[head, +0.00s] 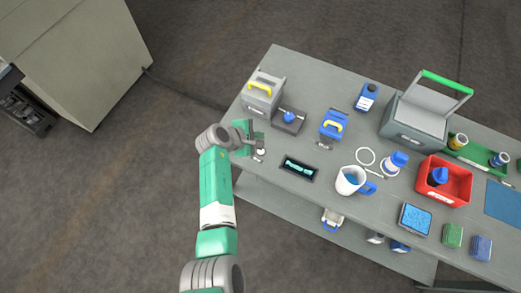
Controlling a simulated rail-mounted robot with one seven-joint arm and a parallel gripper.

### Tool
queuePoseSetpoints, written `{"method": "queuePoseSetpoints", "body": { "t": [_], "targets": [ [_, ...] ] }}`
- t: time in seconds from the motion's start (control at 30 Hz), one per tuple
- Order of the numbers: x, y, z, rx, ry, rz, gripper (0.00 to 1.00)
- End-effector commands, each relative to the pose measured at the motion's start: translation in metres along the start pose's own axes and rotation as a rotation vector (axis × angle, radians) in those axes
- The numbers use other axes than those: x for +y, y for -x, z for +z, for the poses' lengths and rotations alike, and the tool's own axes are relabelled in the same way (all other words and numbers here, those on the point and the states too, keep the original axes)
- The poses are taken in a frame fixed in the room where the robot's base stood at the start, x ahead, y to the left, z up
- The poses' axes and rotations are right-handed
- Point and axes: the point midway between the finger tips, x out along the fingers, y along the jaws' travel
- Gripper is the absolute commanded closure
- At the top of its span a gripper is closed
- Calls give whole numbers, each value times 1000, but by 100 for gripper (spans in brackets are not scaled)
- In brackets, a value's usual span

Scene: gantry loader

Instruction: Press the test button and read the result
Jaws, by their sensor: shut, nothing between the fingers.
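A dark display (299,168) lies near the front edge of the grey bench, with lit cyan text too small to read surely. My gripper (259,150) is shut and empty, just left of the display, over the bench's front left part. A small pale round piece (261,153) shows right at the fingertips; I cannot tell whether it is the test button or whether the fingers touch it. A dark box with a round blue knob (289,117) stands behind my gripper, to the right.
Bare bench lies between the display and mug.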

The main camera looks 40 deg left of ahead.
Motion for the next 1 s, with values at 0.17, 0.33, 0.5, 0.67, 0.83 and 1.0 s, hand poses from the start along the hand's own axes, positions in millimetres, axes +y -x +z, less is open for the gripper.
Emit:
{"method": "queuePoseSetpoints", "body": {
  "t": [0.17, 0.33, 0.5, 0.67, 0.83, 1.0],
  "targets": [
    [-8, -11, -8, 0, -1, 0, 100],
    [-20, -27, -20, 1, -1, 0, 100],
    [-33, -45, -33, 1, -1, 0, 100],
    [-42, -58, -42, 0, 0, 0, 100],
    [-44, -62, -44, 0, -1, 1, 100],
    [-44, -61, -44, 0, -1, 1, 100]
  ]
}}
